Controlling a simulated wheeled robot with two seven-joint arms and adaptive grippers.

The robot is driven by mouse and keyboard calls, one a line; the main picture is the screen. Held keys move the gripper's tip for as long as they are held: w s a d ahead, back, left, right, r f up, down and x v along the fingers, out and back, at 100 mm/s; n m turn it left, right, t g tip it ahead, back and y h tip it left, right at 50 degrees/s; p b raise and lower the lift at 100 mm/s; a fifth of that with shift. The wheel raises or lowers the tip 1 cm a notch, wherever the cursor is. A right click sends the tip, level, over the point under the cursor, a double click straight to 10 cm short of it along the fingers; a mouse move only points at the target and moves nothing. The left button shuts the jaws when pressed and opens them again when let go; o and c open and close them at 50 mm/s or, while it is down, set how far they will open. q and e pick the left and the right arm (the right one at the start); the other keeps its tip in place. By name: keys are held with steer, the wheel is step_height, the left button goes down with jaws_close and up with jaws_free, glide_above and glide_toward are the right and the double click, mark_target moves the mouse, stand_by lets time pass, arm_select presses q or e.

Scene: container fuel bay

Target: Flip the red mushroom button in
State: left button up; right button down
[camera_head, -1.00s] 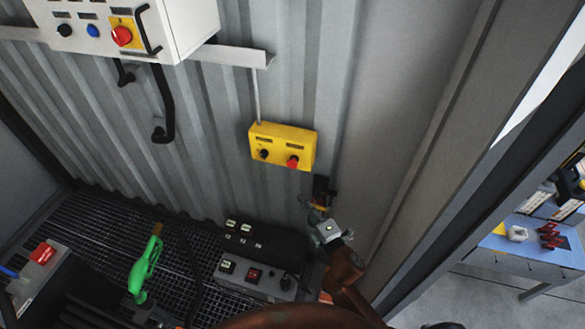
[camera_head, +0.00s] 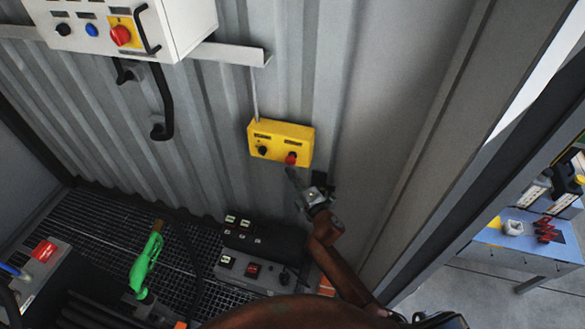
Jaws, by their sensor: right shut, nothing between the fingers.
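The red mushroom button (camera_head: 291,158) sits at the lower right of the front of a yellow control box (camera_head: 281,136) on the corrugated wall. A black knob (camera_head: 262,151) is to its left on the same box. My right gripper (camera_head: 291,172) is shut and empty, its fingertips just below the red button. I cannot tell whether the tips touch the button. The left gripper is not in view.
A white cabinet (camera_head: 180,28) with a red knob on a yellow plate (camera_head: 121,36) and a black handle is at upper left. A green fuel nozzle (camera_head: 146,264) stands at lower left. Dark switch boxes (camera_head: 258,240) are below. A blue table (camera_head: 520,243) is at right.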

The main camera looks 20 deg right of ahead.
steer(key=shift+w+d, duration=0.55)
steer(key=shift+w, duration=0.25)
